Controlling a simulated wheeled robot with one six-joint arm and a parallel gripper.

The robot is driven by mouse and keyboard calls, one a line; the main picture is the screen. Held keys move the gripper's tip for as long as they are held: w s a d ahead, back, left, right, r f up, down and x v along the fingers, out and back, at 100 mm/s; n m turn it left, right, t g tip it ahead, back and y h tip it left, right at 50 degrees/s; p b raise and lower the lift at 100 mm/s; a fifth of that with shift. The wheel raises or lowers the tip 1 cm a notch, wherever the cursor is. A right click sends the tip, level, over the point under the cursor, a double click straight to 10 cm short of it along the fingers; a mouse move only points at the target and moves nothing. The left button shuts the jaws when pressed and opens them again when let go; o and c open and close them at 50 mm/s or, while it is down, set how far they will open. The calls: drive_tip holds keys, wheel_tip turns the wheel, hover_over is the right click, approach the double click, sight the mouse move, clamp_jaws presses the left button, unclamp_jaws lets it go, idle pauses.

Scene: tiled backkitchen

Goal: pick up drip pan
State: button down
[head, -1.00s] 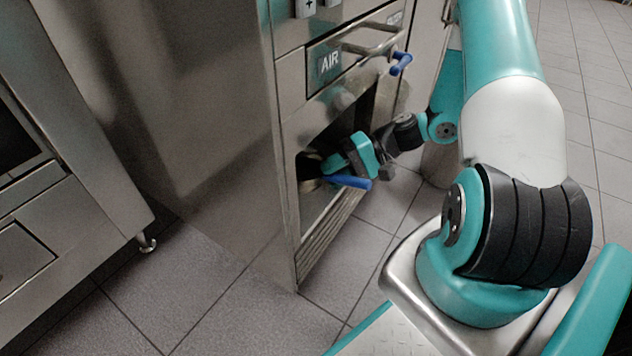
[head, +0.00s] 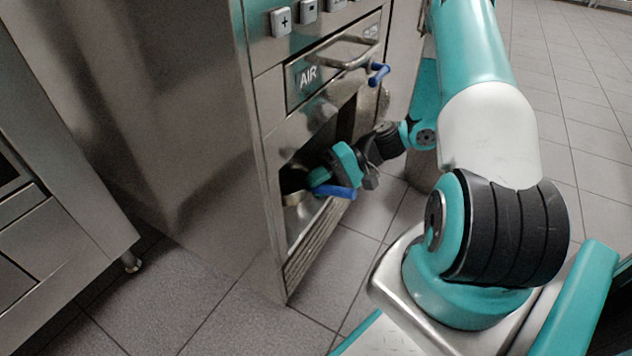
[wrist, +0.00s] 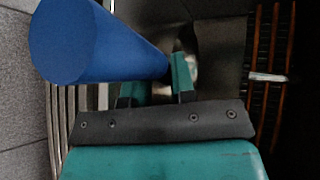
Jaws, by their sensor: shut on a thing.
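What appears to be the drip pan (head: 294,198), a dull metallic rounded thing, sits in the dark low opening at the front of the steel machine. Most of it is hidden by my gripper and the opening's edge. My gripper (head: 318,178) reaches into the opening from the right and is shut on it, though the contact itself is hard to see. In the wrist view, the teal fingers (wrist: 162,78) point forward with a small pale patch beyond them.
The steel machine (head: 195,130) has a slatted grille (head: 315,242) below the opening, and a metal bar handle (head: 340,52) and another blue handle (head: 378,73) above. Another steel appliance (head: 60,235) stands at left. Tiled floor (head: 225,310) is clear between them.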

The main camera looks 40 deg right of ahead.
wheel_tip(320, 180, up, 6)
drive_tip(key=p, duration=0.4)
drive_tip(key=s+d+p, duration=0.3)
drive_tip(key=s, duration=0.6)
drive_tip(key=s+d+p, duration=0.3)
drive_tip(key=s, duration=0.6)
drive_tip(key=shift+s+d+r, duration=0.25)
drive_tip(key=shift+d+r, duration=0.1)
